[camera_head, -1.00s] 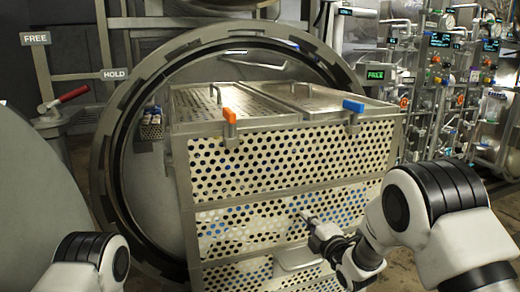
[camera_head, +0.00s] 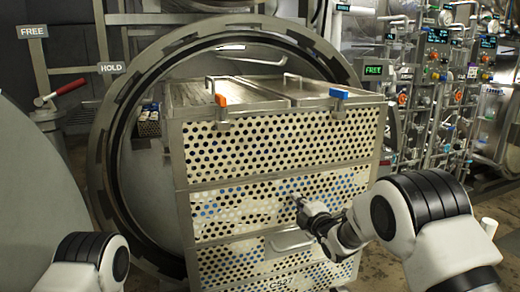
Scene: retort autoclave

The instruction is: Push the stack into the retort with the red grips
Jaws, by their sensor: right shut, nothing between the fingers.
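The stack (camera_head: 228,150) is a tall pile of perforated metal baskets with pale and blue contents showing through the holes. It stands upright, with its rear part inside the round retort opening (camera_head: 108,170). An orange clip (camera_head: 221,100) and a blue clip (camera_head: 339,94) sit on its top front edge; I see no clearly red grip on it. My right gripper (camera_head: 298,202) is shut and empty, its tip at the stack's middle front, just above a grey handle (camera_head: 290,241). I cannot tell whether it touches. My left gripper is out of view; only my left arm shows.
A red-handled lever (camera_head: 68,88) stands at the left by signs reading FREE (camera_head: 34,31) and HOLD (camera_head: 112,67). A green display (camera_head: 374,70) reads FREE. Pipes and valves (camera_head: 440,80) fill the right side. A large grey curved surface (camera_head: 30,190) is at the left.

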